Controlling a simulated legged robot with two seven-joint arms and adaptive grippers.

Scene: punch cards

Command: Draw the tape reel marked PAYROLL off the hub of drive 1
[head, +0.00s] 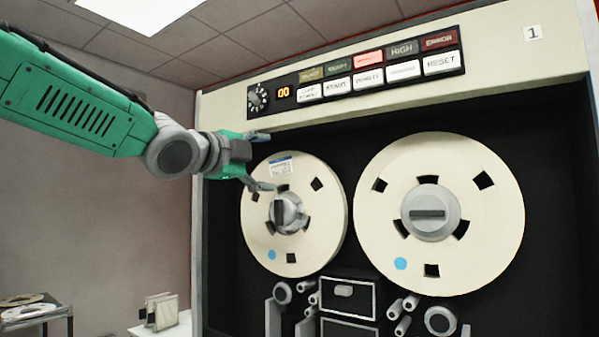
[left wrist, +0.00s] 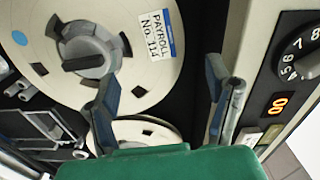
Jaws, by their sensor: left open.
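The cream PAYROLL reel (head: 325,215) sits on the left hub (head: 287,213) of drive 1 (head: 395,105), in the head view. Its label reads "PAYROLL No. 114" in the left wrist view (left wrist: 157,36), where the hub's dark bar knob (left wrist: 88,60) also shows. My left gripper (head: 264,162) is open at the upper left of this reel, its fingers apart. In the left wrist view the open fingers (left wrist: 160,100) point toward the reel's rim area, with nothing held between them. Whether a finger touches the reel I cannot tell. My right gripper is in neither view.
A second cream reel (head: 480,225) sits on the right hub (head: 430,212). A button panel (head: 355,75) runs above the reels. Rollers and a head block (head: 350,295) lie below. A small cart (head: 40,315) with reels stands at the lower left.

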